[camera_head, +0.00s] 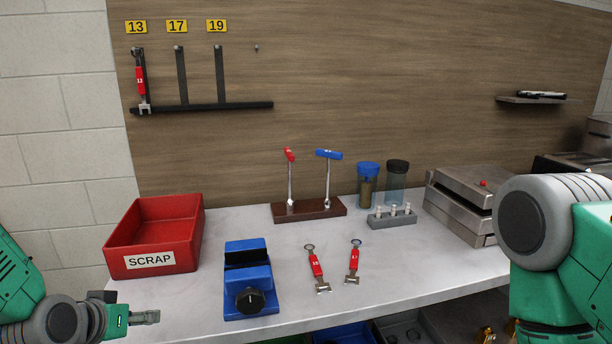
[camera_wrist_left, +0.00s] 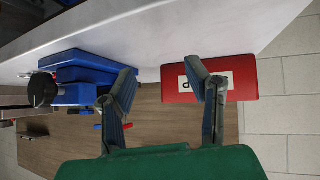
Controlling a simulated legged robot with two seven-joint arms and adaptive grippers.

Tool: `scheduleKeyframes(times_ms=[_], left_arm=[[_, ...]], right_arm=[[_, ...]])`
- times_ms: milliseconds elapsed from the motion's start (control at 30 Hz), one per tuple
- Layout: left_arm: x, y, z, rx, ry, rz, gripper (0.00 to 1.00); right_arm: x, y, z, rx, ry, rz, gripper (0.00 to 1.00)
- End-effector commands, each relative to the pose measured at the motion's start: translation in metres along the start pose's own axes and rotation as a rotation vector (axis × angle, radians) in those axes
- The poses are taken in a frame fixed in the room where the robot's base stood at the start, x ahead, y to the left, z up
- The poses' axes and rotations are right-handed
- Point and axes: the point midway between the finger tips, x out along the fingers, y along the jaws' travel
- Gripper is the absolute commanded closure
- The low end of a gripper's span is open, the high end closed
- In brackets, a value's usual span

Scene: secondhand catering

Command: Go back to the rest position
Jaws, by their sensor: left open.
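My left gripper (camera_head: 146,317) is at the lower left in the head view, at the front edge of the white worktop (camera_head: 205,318). In the left wrist view its two fingers (camera_wrist_left: 161,68) are spread apart with nothing between them. The red SCRAP bin (camera_head: 152,262) stands behind it on the worktop, and the bin also shows beyond one finger in the wrist view (camera_wrist_left: 243,78). My right arm comes in at the right edge of the head view; its gripper is out of view.
A blue vise (camera_head: 249,292) stands right of my left gripper. Two red-handled wrenches (camera_head: 316,267) lie beside it. Behind are a brown stand (camera_head: 309,209) with two T-handled tools, two jars (camera_head: 368,184) and a metal appliance (camera_head: 463,200). One wrench (camera_head: 140,82) hangs under 13.

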Motion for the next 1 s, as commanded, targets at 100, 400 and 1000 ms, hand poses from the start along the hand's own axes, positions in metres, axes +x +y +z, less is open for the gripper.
scheduleKeyframes(times_ms=[100,400,1000], left_arm=[[0.017,0.004,0.100,0.020,-0.176,-0.017,0.56],[-0.005,0.006,0.316,0.069,-0.584,-0.065,0.56],[-0.044,0.006,0.403,0.099,-0.776,-0.096,0.56]], right_arm=[[0.017,0.000,0.001,0.000,0.000,0.000,0.60],[0.046,0.000,0.003,0.000,0.000,0.000,0.60],[0.056,0.000,0.003,0.000,0.000,0.000,0.60]])
